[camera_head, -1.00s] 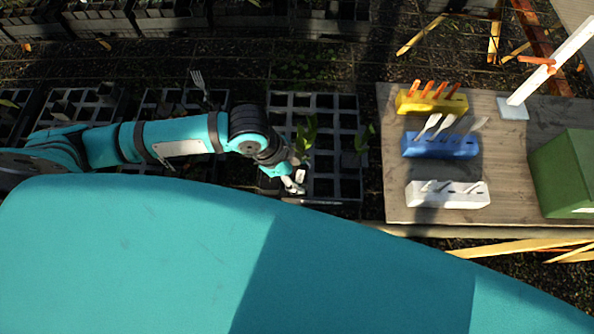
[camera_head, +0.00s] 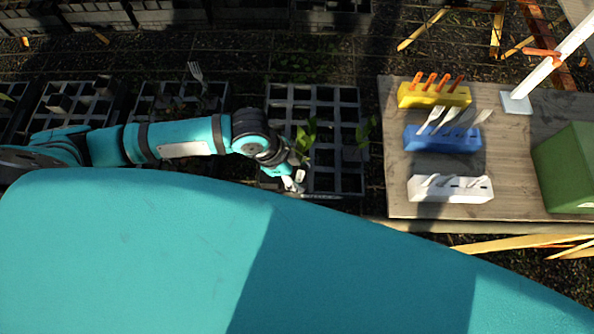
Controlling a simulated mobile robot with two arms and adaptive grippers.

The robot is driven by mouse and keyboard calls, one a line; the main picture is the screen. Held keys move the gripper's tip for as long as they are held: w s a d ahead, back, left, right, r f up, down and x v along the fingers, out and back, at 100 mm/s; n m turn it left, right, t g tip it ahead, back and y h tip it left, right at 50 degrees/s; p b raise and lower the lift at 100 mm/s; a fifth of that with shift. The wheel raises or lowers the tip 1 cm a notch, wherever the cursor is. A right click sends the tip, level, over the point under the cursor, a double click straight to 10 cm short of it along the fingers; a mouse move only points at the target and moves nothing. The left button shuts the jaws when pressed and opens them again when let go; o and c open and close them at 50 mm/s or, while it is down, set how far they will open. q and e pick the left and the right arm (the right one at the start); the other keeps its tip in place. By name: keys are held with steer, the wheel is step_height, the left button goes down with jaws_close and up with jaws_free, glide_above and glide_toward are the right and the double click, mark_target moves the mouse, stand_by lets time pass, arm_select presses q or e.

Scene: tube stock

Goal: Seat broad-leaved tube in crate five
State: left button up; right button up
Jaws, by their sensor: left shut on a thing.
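My left gripper (camera_head: 296,183) is at the near edge of a dark gridded crate (camera_head: 313,93), low in the middle of the view. It is shut on the broad-leaved tube, whose green leaves (camera_head: 307,134) rise just above the fingers over the crate. The tube's body is mostly hidden by the gripper and shadow. I cannot tell whether its lower end is inside a cell. A second leafy plant (camera_head: 365,131) stands at the crate's right edge. I cannot read any crate number. My right gripper is out of view.
More dark crates (camera_head: 75,98) lie to the left, and one row runs along the top. A wooden table (camera_head: 400,208) at right bears yellow (camera_head: 434,97), blue (camera_head: 443,141) and white (camera_head: 450,190) holders and a green box (camera_head: 570,170). Most of the crate's cells look empty.

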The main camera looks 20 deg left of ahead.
arm_select(q)
steer(key=shift+f, duration=0.15)
stand_by(0.4)
steer(key=shift+s+f, duration=0.2)
steer(key=shift+f, duration=0.05)
steer(key=o, duration=1.4)
steer(key=shift+w, duration=0.1)
steer(key=shift+c, duration=0.2)
steer(key=shift+a+r, duration=0.1)
steer(key=v, duration=1.1)
steer(key=shift+r, duration=0.4)
